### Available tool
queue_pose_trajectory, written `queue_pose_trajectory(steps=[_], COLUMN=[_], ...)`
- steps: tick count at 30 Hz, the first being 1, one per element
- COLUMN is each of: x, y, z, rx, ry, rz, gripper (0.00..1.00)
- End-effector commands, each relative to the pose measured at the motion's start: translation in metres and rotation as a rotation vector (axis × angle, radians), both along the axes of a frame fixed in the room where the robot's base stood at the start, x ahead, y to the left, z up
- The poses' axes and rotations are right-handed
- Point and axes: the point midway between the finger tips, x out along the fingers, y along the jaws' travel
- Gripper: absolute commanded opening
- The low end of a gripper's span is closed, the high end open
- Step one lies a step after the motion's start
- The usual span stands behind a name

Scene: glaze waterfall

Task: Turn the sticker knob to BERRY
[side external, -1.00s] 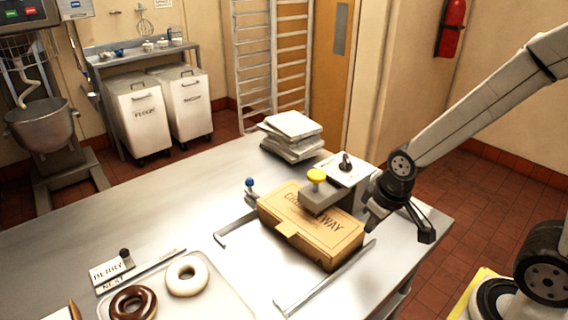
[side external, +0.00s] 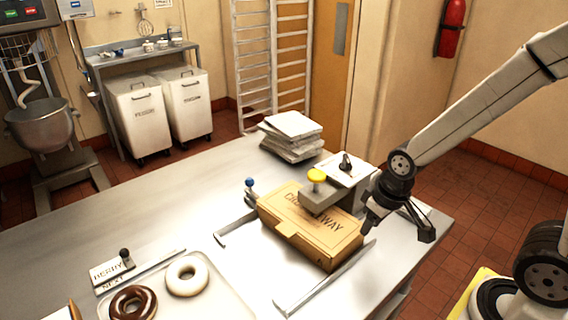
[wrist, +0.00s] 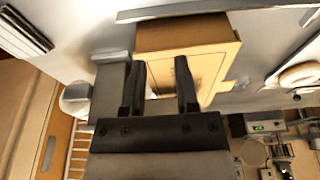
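A dark knob (side external: 346,162) stands on a white-topped unit (side external: 352,174) behind the carton, near the table's far right edge. Its sticker lettering is too small to read. My gripper (side external: 398,230) is just right of this unit and the carton, apart from the knob as far as I can tell. In the wrist view my gripper (wrist: 160,88) has its two fingers spread with nothing between them. The knob is not clearly visible there. A small sign (side external: 110,270) reading BERRY, with NEXT below it, stands at the table's left front.
A brown carton (side external: 290,225) lies between metal rails, with a grey arm and yellow button (side external: 317,175) over it. A blue-knobbed lever (side external: 249,184) stands at its left. White boxes (side external: 291,135) are stacked behind. Two doughnuts sit on a tray (side external: 222,290). The table's left middle is clear.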

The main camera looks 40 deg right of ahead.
Motion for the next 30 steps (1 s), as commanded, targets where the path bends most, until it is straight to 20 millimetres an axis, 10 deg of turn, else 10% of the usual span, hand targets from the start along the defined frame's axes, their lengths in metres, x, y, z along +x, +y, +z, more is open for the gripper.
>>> queue_pose_trajectory(steps=[6,30], x=[0.015,0.125], y=[-0.01,-0.081], z=[0.01,0.127], rx=[-0.019,-0.082], ry=[0.034,0.227], rz=[0.06,0.775], gripper=[1.0,1.0])
